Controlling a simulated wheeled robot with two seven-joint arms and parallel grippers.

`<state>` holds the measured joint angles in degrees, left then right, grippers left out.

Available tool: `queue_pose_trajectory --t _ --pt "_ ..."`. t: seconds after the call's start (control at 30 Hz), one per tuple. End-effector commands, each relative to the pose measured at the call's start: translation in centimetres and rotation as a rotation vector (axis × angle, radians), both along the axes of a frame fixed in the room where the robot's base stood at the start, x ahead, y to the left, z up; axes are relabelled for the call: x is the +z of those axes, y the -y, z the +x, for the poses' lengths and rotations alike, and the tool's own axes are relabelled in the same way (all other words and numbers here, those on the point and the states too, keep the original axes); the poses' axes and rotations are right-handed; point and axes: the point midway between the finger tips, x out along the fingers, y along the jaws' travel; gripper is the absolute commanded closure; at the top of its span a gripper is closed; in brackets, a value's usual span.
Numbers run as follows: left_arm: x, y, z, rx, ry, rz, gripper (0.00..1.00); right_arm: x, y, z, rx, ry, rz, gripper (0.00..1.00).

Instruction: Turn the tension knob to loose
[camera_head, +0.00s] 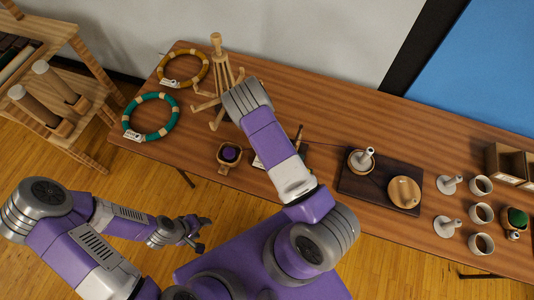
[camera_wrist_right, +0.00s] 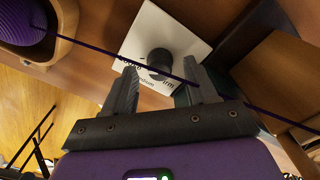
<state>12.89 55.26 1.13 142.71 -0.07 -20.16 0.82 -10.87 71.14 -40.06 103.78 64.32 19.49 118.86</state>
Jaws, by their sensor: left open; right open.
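The tension knob (camera_wrist_right: 159,60) is a small black knob on a white label plate (camera_wrist_right: 150,28) in the right wrist view. Printed words show beside it, "medium" and "firm" among them; I cannot read which way the knob points. My right gripper (camera_wrist_right: 160,67) is open, with its fingertips on either side of the knob. I cannot tell whether they touch it. In the head view my right arm hides the knob and this gripper; a bit of the white plate (camera_head: 257,162) shows beside the arm. My left gripper (camera_head: 192,231) is open and empty, off the table's front edge.
A purple thread (camera_wrist_right: 110,54) runs across the plate, close to the fingers, from a wooden bowl of purple yarn (camera_head: 229,153). A wooden stand (camera_head: 216,80) and two rings stand left. A dark board (camera_head: 355,188), cups and white pieces fill the right.

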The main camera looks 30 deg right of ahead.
Motion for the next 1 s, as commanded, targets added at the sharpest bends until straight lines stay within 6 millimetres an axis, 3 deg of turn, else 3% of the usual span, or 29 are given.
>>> queue_pose_trajectory --t 0.2,0.4,1.0 --pt "0.5 0.0 0.0 0.0 0.0 0.0 0.42 3.8 0.0 0.1 0.001 0.004 0.0 0.43" --pt "0.9 0.0 0.0 0.0 0.0 0.0 0.42 6.4 -0.1 0.1 0.001 0.002 0.001 0.43" --pt "0.9 0.0 0.0 0.0 0.0 0.0 0.42 6.9 0.0 0.0 0.0 0.001 0.0 0.43"
